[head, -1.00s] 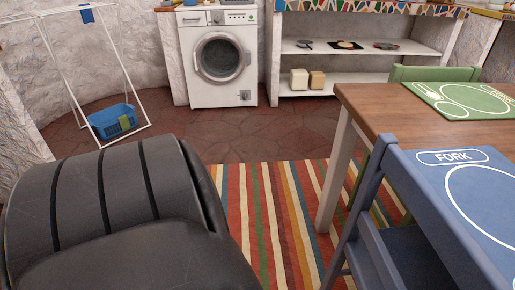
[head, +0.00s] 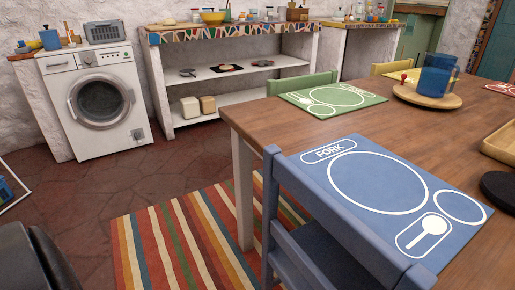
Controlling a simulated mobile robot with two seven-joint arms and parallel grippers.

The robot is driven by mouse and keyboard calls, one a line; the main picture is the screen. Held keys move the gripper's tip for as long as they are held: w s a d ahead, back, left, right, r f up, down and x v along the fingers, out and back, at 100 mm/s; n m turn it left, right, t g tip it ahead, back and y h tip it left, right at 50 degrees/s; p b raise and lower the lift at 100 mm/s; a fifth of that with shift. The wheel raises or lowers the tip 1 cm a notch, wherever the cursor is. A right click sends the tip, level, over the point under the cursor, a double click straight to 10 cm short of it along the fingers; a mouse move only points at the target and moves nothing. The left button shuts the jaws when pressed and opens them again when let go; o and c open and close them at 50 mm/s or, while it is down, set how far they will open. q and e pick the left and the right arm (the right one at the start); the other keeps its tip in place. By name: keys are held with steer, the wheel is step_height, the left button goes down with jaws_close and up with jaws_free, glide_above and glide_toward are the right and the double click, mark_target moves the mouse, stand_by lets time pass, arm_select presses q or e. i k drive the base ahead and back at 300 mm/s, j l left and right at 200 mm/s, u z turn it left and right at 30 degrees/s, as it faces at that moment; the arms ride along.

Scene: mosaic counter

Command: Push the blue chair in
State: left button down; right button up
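The blue chair (head: 330,222) stands at the near side of the wooden table (head: 412,142), in the lower middle of the head view. Its backrest top rail runs along the near table edge, and its seat (head: 318,250) shows below the rail. The lower legs are cut off by the frame. From this angle I cannot tell how far the seat is under the table. Neither of my grippers is in view.
A blue placemat (head: 395,185) lies on the table by the chair. A green chair (head: 303,84) stands at the far side. A striped rug (head: 185,240) covers floor left of the chair. A black armchair (head: 35,262) is at lower left. A washing machine (head: 95,100) stands behind.

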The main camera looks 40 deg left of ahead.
mark_target(336, 249)
steer(key=k, duration=1)
